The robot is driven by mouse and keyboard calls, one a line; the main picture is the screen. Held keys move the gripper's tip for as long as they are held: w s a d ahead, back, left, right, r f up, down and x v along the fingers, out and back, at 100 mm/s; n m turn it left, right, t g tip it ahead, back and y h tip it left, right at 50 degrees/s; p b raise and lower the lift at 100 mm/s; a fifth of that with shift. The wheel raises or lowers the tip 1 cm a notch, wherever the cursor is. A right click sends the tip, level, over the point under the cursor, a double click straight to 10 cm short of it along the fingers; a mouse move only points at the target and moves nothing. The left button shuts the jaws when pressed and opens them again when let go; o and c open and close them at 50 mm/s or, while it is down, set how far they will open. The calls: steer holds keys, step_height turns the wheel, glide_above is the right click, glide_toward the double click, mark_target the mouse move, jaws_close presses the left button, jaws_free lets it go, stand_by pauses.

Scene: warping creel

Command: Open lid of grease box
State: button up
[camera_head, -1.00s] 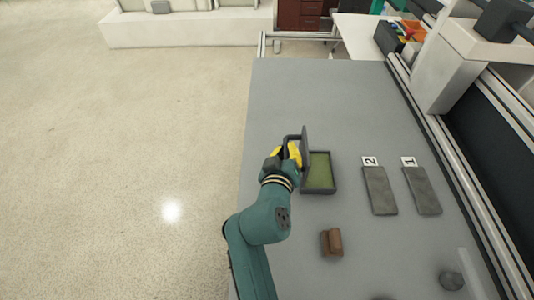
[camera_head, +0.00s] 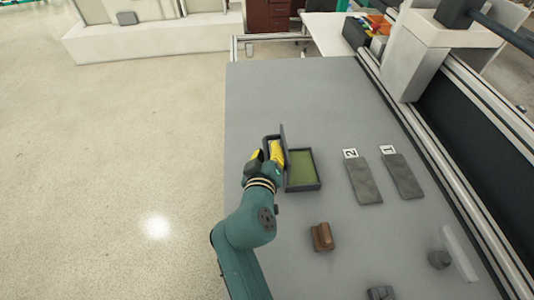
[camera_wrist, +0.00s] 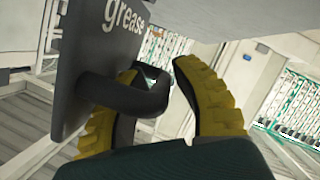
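The dark grease box (camera_head: 318,184) stands uncovered on the grey table, with green content inside. Its lid (camera_head: 283,138) is raised on the box's left side, roughly upright. In the wrist view the lid (camera_wrist: 72,62) carries the word "grease" and a dark loop handle (camera_wrist: 120,97). My gripper (camera_head: 268,152) is at the lid's left side. In the wrist view the yellow fingers of my gripper (camera_wrist: 158,72) are apart, with the end of the handle between them. The left finger is partly hidden behind the handle. Whether a finger presses on the handle is unclear.
A brown block (camera_head: 322,237) lies in front of the box. The machine frame (camera_head: 430,125) borders the table's right. The table behind the box is clear.

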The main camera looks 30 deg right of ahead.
steer(key=v, duration=1.2)
steer(key=shift+w, duration=0.1)
